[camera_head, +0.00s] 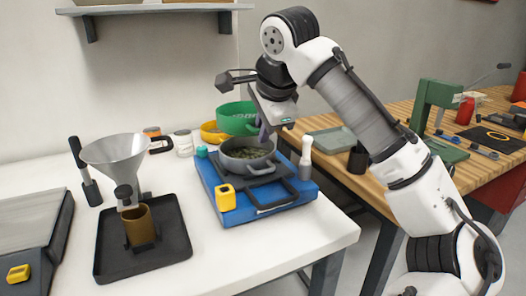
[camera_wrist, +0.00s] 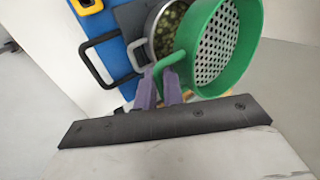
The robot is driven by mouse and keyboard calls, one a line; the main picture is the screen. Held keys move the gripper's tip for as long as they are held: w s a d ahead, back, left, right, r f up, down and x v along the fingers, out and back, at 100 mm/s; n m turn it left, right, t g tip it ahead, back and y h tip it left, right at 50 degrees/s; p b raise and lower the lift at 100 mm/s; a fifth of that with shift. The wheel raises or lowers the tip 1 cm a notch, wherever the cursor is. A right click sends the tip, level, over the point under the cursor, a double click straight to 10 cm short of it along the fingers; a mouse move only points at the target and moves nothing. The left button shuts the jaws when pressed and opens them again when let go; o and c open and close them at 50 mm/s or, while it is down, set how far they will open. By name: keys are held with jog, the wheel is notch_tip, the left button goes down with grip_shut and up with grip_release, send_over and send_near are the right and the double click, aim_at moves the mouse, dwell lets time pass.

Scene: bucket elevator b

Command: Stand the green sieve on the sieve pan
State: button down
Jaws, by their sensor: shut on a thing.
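The green sieve (camera_head: 237,119) is a round ring with a perforated bottom, seen in the wrist view (camera_wrist: 228,50). My gripper (camera_head: 262,134) has its purple fingers (camera_wrist: 160,88) shut on the sieve's loop handle. The sieve is just behind a grey round pan (camera_head: 237,163) with handles, which holds green-brown grains and sits on a blue base. The pan also shows in the wrist view (camera_wrist: 150,22), partly covered by the sieve. I cannot tell for certain that this grey pan is the sieve pan, nor how high the sieve is above the table.
A yellow round vessel (camera_head: 209,133) shows beside and partly behind the sieve. The blue base (camera_head: 262,208) has a yellow block. White-capped jars (camera_head: 184,144) and a white pestle-like thing (camera_head: 306,155) stand close by. A funnel (camera_head: 118,152) over a black tray is at left.

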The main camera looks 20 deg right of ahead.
jog(key=shift+f, duration=2.3)
jog(key=shift+f+b, duration=0.45)
jog(key=shift+f, duration=0.1)
jog(key=c, duration=1.5)
grip_release()
jog(key=shift+r, duration=0.1)
jog(key=shift+r, duration=0.25)
jog(key=p+v, duration=0.1)
jog(key=v, duration=1.1)
jog(key=shift+r, duration=0.2)
